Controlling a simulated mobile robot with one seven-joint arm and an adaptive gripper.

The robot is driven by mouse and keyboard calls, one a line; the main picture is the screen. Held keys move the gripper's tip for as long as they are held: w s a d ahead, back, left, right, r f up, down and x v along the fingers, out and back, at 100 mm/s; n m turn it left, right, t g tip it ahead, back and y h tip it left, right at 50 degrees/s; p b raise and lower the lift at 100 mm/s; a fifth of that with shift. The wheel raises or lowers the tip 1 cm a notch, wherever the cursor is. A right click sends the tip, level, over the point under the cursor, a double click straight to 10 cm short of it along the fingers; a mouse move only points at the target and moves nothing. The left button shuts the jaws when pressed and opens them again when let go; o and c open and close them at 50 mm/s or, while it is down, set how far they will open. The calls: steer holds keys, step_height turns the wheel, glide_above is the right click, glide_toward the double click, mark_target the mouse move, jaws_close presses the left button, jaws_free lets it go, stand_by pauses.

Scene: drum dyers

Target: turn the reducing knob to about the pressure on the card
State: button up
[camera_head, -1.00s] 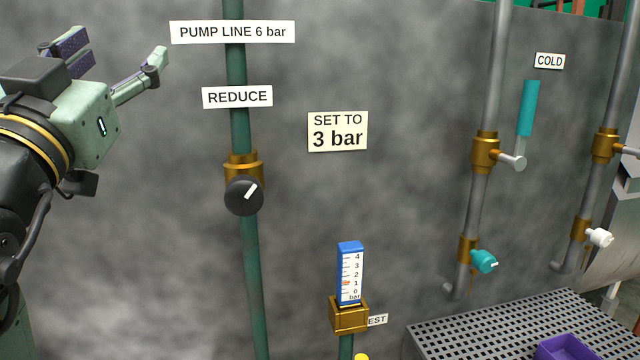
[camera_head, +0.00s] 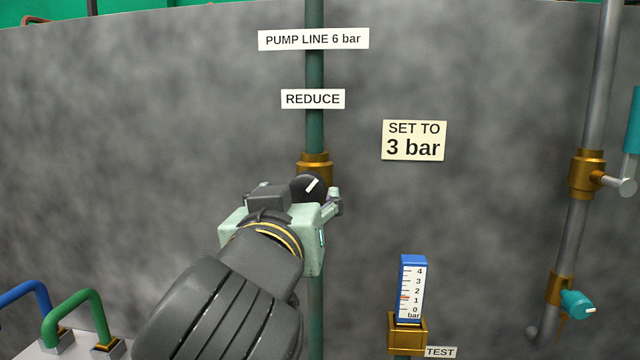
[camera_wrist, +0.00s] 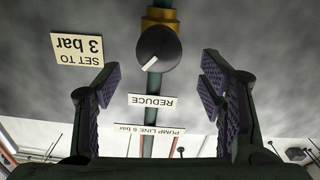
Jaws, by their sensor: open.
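The black reducing knob (camera_head: 308,187) sits on a brass fitting of the green pipe, its white pointer mark tilted to the upper right. The wrist view, upside down, shows the knob (camera_wrist: 158,48) just beyond the gap between my fingers. My gripper (camera_head: 302,200) is open in front of it, with a finger to each side in the wrist view (camera_wrist: 158,88); no contact shows. The card (camera_head: 413,140) reads "SET TO 3 bar". The blue gauge (camera_head: 411,287) has its red marker near 1 bar.
A "REDUCE" label (camera_head: 313,99) and a "PUMP LINE 6 bar" label (camera_head: 313,39) are above the knob. A grey pipe with a brass valve (camera_head: 586,175) and a teal tap (camera_head: 577,304) stands right. Blue and green bent handles (camera_head: 75,300) are at lower left.

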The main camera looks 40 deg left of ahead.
mark_target(309, 190)
steer(key=p+x, duration=0.1)
steer(key=x, duration=0.5)
steer(key=shift+w+a, duration=0.15)
steer(key=shift+w, duration=0.05)
steer(key=c, duration=1.2)
steer(key=shift+f+m, duration=0.1)
steer(key=shift+m, duration=0.3)
steer(key=m+b, duration=0.2)
steer(key=m, duration=0.2)
steer(key=shift+w+m, duration=0.1)
steer(key=shift+m, duration=0.2)
steer(key=m, duration=0.2)
steer(key=m+b, duration=0.1)
steer(key=m, duration=0.1)
steer(key=shift+d+m, duration=0.25)
steer(key=shift+m, duration=0.05)
